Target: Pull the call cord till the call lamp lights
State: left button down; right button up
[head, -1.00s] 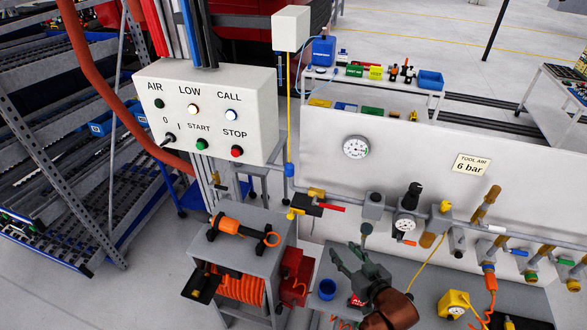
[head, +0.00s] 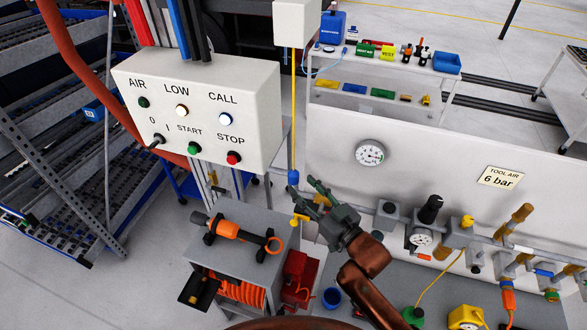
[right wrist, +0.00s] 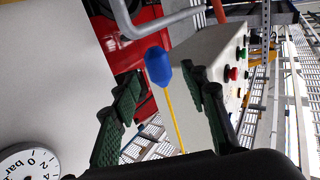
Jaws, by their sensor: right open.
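The call cord (head: 293,110) is yellow and hangs straight down from a pale box (head: 298,22), with a blue handle (head: 293,178) at its lower end. My right gripper (head: 305,191) is open and empty, just right of and below the handle in the head view. In the right wrist view the blue handle (right wrist: 158,66) shows in the gap between the open fingers, around its tip end; I cannot tell its exact depth. My left gripper is not in view.
The control box (head: 200,150) stands left of the cord. A grey cabinet (head: 253,225) with an orange tool is below. A pale panel with a gauge (head: 370,153) and pipe fittings lies to the right. A red can (head: 300,280) stands beside the cabinet.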

aim_at(297, 179)
jog(key=p+x, duration=0.1)
jog(key=x, duration=0.3)
jog(key=shift+w+r, duration=0.2)
jog(key=shift+w, duration=0.1)
jog(key=shift+w+a+f, duration=0.1)
jog(key=shift+w+a, duration=0.4)
jog(key=c, duration=0.7)
grip_shut()
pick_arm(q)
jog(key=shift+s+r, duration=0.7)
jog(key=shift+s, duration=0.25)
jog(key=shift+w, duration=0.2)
